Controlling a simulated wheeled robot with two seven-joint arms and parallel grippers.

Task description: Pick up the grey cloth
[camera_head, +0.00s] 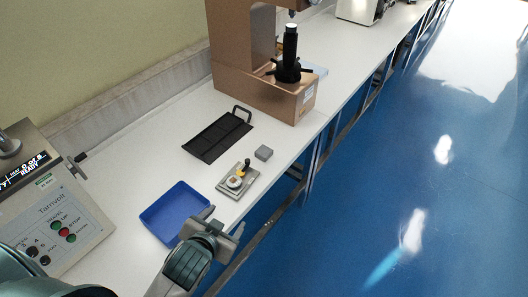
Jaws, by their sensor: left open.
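A small grey folded-looking piece (263,153) lies on the white bench near its front edge; it is the only thing that could be the grey cloth, but it is too small to tell cloth from block. My left gripper (224,218) is open over the bench's front edge, beside the right corner of the blue tray. It is nearer to me than the grey piece and well apart from it. Nothing shows between its fingers. My right gripper is not in view.
A blue tray (150,212) sits left of the gripper. A metal fixture plate (251,186) with a yellow-and-black part lies between gripper and grey piece. A black handled tray (205,150) lies behind. A copper-coloured tester (240,85) and a Tarnvolt panel (75,205) stand on the bench (295,150).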

